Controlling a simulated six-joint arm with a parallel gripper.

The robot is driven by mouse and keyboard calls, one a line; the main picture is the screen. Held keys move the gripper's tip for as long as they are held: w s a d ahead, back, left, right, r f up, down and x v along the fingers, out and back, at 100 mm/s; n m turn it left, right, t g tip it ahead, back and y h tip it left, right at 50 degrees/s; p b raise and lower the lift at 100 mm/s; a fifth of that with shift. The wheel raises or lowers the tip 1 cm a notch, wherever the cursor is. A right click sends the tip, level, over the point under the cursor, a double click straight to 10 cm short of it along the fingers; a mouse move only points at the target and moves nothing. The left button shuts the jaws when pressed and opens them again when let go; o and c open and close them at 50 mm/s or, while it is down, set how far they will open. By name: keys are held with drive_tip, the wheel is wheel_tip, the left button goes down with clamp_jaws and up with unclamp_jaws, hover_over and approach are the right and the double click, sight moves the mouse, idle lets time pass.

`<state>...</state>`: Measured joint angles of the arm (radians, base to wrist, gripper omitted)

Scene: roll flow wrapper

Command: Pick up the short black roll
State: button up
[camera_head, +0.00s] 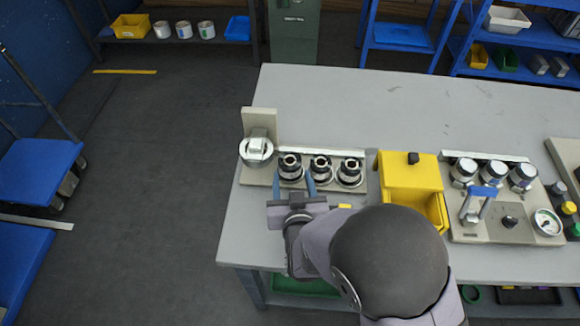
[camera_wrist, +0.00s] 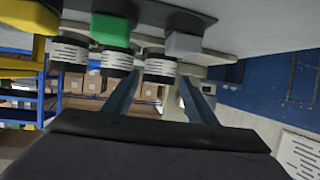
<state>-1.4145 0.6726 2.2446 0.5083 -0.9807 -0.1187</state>
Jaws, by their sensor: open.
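Three black-and-silver rolls stand in a row on a beige fixture in the head view: left (camera_head: 291,168), middle (camera_head: 321,167) and right (camera_head: 350,173). I cannot tell which, if any, is the short black roll. My gripper (camera_head: 293,178) is open, its two blue fingers at the front of the left roll, one toward each side. Contact cannot be judged. In the wrist view, the fingers (camera_wrist: 158,100) have a black-and-white striped cylinder (camera_wrist: 160,68) beyond and between them. A small black piece (camera_head: 413,158) sits on top of the yellow bin.
The yellow bin (camera_head: 412,182) stands right of the fixture (camera_head: 262,177). A silver cylinder (camera_head: 256,149) is at the fixture's left end. The grey table (camera_head: 350,100) is clear behind.

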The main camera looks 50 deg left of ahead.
sight(291, 173)
drive_tip(key=shift+p+x, duration=1.05)
drive_tip(key=shift+x, duration=2.45)
drive_tip(key=c, duration=0.8)
drive_tip(key=shift+r, duration=0.3)
drive_tip(key=shift+r+b, duration=0.25)
drive_tip(key=shift+b, duration=0.1)
drive_tip(key=s+d+b, duration=0.1)
drive_tip(key=s+d, duration=0.1)
drive_tip(key=shift+s+d, duration=0.1)
drive_tip(key=shift+d, duration=0.3)
drive_tip(key=shift+s+d+r, duration=0.1)
drive_tip(key=shift+d+r, duration=0.05)
drive_tip(key=shift+r, duration=0.45)
wheel_tip(291, 173, up, 13)
drive_tip(key=shift+f, duration=0.1)
